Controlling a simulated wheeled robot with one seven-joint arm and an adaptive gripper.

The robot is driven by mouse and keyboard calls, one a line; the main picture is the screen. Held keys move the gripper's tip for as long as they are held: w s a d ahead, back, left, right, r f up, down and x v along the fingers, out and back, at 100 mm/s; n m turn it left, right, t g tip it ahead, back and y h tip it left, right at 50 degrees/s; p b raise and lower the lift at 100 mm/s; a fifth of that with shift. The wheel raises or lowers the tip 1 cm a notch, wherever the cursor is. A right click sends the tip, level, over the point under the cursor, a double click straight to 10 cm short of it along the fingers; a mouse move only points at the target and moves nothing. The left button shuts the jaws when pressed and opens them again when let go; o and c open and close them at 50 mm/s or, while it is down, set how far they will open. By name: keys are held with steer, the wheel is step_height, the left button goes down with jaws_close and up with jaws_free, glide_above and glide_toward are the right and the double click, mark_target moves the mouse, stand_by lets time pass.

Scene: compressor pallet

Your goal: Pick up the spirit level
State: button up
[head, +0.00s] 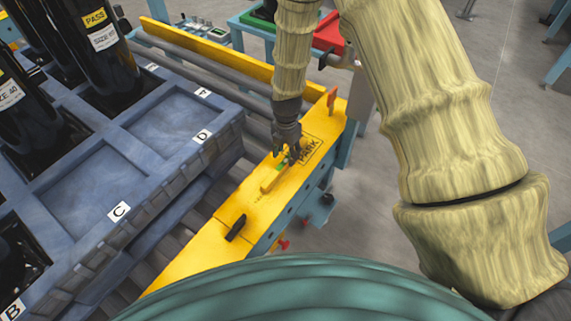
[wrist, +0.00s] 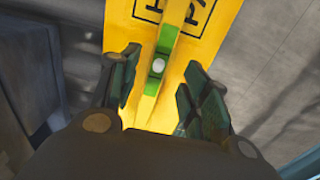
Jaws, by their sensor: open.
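The spirit level (head: 271,181) is a narrow yellow bar with green parts, lying on the yellow rail ledge (head: 213,248) beside the pallet. In the wrist view the spirit level (wrist: 158,66) shows a green middle section with a pale round vial. My gripper (head: 286,155) is over the far part of the level, near the black printed marking. In the wrist view my gripper (wrist: 156,98) is open, with one dark finger on each side of the level. I cannot tell how far the fingertips are above the ledge.
A black object (head: 236,228) lies on the ledge nearer me. An orange upright piece (head: 332,99) stands at its far end. The blue-grey pallet (head: 165,205) with black cylinders is close on the left. Grey floor is open on the right.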

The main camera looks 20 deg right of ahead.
mark_target(286, 161)
steer(key=shift+f, duration=2.6)
steer(key=shift+a, duration=0.1)
jaws_close()
